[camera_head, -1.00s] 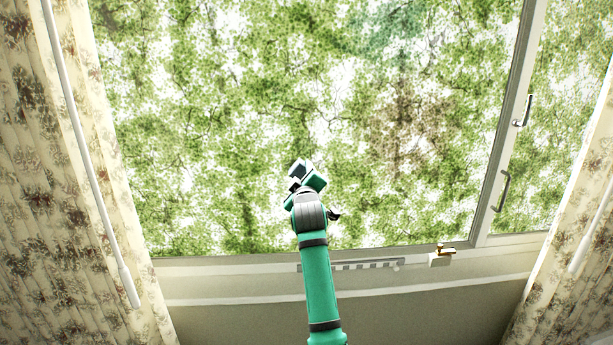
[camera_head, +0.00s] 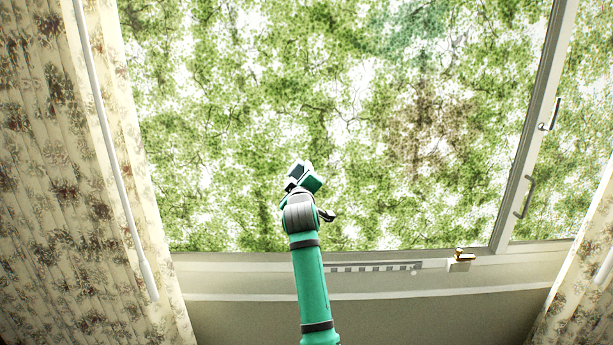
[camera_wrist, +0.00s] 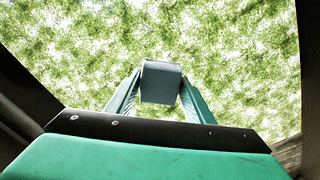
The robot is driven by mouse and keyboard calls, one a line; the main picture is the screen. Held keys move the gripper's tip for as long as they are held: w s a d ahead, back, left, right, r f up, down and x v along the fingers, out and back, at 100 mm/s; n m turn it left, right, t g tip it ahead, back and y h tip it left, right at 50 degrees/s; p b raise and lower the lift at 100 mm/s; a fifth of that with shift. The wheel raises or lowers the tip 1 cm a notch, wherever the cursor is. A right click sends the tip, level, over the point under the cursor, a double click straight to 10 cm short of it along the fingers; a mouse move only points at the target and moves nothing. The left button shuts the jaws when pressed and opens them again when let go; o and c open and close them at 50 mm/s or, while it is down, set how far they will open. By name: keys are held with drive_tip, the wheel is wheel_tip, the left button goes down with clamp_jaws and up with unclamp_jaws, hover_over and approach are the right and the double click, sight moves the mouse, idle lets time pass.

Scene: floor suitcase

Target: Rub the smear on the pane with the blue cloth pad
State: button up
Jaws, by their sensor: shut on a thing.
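The window pane (camera_head: 240,110) fills most of the head view, with green foliage showing through it. A brownish patch (camera_head: 428,130) shows on or behind the pane, right of my gripper; I cannot tell if it is the smear. My gripper (camera_head: 303,176) is in front of the lower middle of the pane. In the wrist view its two green fingers are shut on a grey-blue block, the cloth pad (camera_wrist: 161,82). The pad's far face is hidden, and I cannot tell whether it touches the glass.
A floral curtain (camera_head: 50,200) with a pale rod (camera_head: 115,160) hangs at the left, and another curtain (camera_head: 590,260) at the right. The window frame (camera_head: 525,140) has handles on the right. A brass-coloured latch (camera_head: 460,256) sits on the sill, near a slotted vent (camera_head: 375,267).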

drive_tip(key=shift+s, duration=1.05)
drive_tip(key=s, duration=0.4)
drive_tip(key=shift+d, duration=0.1)
drive_tip(key=shift+s, duration=0.1)
drive_tip(key=shift+s, duration=1.35)
